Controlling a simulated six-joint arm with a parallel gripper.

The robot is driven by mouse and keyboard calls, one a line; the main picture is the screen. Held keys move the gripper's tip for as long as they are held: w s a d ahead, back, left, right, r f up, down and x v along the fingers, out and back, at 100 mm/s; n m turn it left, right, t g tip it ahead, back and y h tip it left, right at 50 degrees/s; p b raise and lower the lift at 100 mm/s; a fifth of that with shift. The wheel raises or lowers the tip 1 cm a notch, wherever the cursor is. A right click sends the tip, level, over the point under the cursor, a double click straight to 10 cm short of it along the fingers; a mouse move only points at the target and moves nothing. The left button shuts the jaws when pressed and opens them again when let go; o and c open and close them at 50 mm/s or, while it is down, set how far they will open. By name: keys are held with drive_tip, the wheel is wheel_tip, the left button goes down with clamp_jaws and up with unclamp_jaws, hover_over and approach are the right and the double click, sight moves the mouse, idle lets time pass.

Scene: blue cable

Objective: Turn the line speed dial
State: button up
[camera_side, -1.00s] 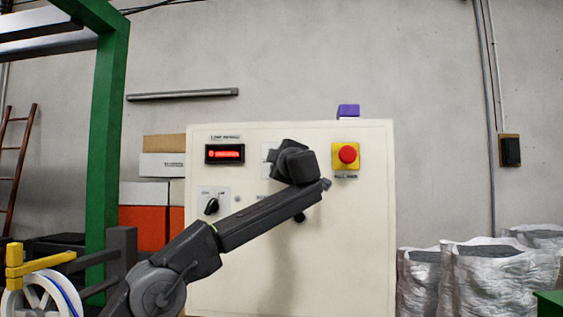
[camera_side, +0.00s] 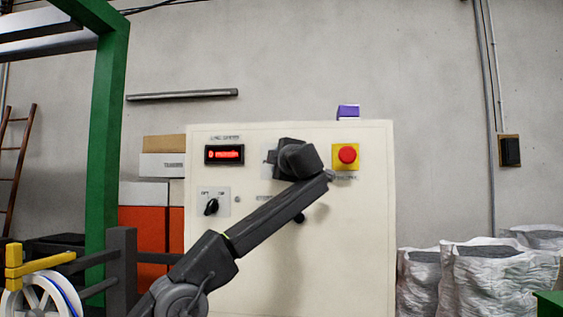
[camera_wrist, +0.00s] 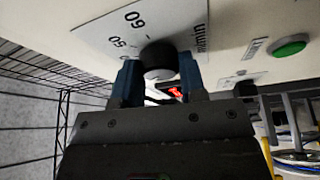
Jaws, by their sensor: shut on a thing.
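The line speed dial is a round black knob (camera_wrist: 159,60) in front of a white scale plate (camera_wrist: 125,28) marked with numbers and "m/min" in the wrist view. My gripper (camera_wrist: 158,72) has its two blue fingers on either side of the knob, shut on it. In the side view my gripper is at the upper middle of the cream control panel (camera_side: 350,240), where my own wrist hides the dial and most of its plate. A red-lit display (camera_side: 224,154) sits to the left of it; its digits are too blurred to read.
A red emergency button on a yellow plate (camera_side: 346,156) is just right of my wrist. A black selector switch (camera_side: 211,206) is at lower left on the panel. A green button (camera_wrist: 289,46) shows in the wrist view. A purple block (camera_side: 348,111) is on top of the panel.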

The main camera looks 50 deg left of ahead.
drive_tip(key=o, duration=0.9)
drive_tip(key=shift+d, duration=0.1)
drive_tip(key=r+v, duration=0.1)
drive_tip(key=v, duration=1.2)
drive_tip(key=shift+s+d+f, duration=0.15)
drive_tip(key=shift+d+f, duration=0.15)
drive_tip(key=shift+f, duration=0.15)
